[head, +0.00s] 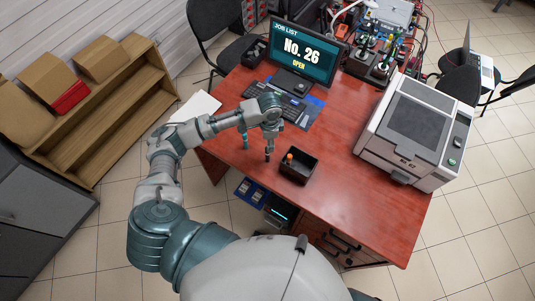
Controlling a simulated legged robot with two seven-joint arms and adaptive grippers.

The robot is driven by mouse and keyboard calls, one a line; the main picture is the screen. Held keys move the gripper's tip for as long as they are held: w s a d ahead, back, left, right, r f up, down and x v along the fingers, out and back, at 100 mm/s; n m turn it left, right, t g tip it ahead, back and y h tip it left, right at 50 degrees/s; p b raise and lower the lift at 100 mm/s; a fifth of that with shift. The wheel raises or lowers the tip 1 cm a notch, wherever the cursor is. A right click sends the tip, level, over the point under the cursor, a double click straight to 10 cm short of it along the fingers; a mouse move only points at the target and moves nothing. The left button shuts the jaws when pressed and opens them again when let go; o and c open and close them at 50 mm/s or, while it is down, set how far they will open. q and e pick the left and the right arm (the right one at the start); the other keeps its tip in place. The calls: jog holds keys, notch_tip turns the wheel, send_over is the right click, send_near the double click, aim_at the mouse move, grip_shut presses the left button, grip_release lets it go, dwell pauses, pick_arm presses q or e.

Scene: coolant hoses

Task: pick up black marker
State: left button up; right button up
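My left gripper (257,150) hangs over the desk, pointing down, just left of a small black open box (299,167). Its two fingers look spread apart, and I see nothing clearly held between them. An upright item with an orange top (289,157) stands in the box at its left side. I cannot make out a black marker for certain; it may be hidden by the gripper or too small and dark to tell. My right gripper is not in view.
The red-brown desk (340,208) is clear in front of and right of the box. A large grey printer (415,132) stands at the right. A monitor (305,50) and a keyboard (287,108) are behind the gripper. White paper (196,107) lies at the left.

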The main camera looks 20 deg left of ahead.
aim_at(267, 154)
pick_arm(q)
notch_tip(267, 154, down, 3)
jog(key=shift+f, duration=0.2)
jog(key=shift+s+a+f, duration=0.1)
jog(key=shift+a+f, duration=0.1)
jog(key=shift+f, duration=1.15)
jog(key=shift+a+f, duration=0.15)
jog(key=shift+f, duration=1.15)
grip_shut()
